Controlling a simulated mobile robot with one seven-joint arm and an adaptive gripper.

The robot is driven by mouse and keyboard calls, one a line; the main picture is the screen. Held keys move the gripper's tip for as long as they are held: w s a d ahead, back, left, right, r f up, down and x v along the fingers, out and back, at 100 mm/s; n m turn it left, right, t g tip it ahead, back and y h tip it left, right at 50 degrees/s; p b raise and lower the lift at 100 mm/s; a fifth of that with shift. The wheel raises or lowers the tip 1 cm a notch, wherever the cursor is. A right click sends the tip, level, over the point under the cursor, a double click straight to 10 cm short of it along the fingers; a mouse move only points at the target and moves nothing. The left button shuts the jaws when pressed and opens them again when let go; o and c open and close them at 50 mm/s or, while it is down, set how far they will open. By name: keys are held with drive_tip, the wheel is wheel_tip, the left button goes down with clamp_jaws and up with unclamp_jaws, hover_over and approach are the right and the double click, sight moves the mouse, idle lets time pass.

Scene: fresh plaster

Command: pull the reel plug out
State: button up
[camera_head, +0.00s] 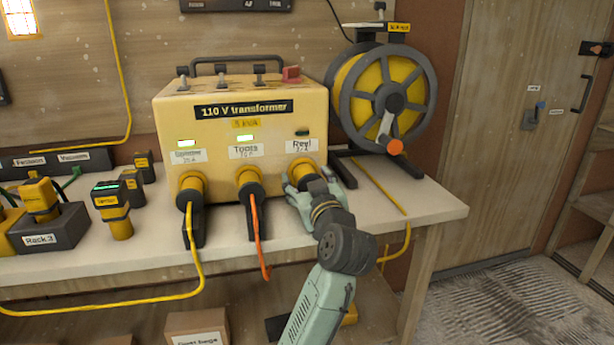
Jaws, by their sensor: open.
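The yellow transformer box (170,120), labelled 110 V transformer, stands on the bench with a row of three sockets low on its front. The small light above that label is dark. My gripper (304,180) is open with its pale green fingers around the reel plug, hiding much of it. I cannot tell whether the fingers touch it. My arm reaches up from the lower right of the middle.
Beside it, the tools plug (250,180) has an orange cable, and the left plug (190,186) a yellow one; both their lights glow green. A yellow cable reel (352,88) stands close on the right. Chargers and batteries (115,212) fill the bench's left. Its right front corner is clear.

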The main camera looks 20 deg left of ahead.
drive_tip(key=shift+w+a, duration=0.25)
drive_tip(key=shift+w, duration=0.1)
drive_tip(key=shift+c, duration=0.2)
clamp_jaws()
idle(0.5)
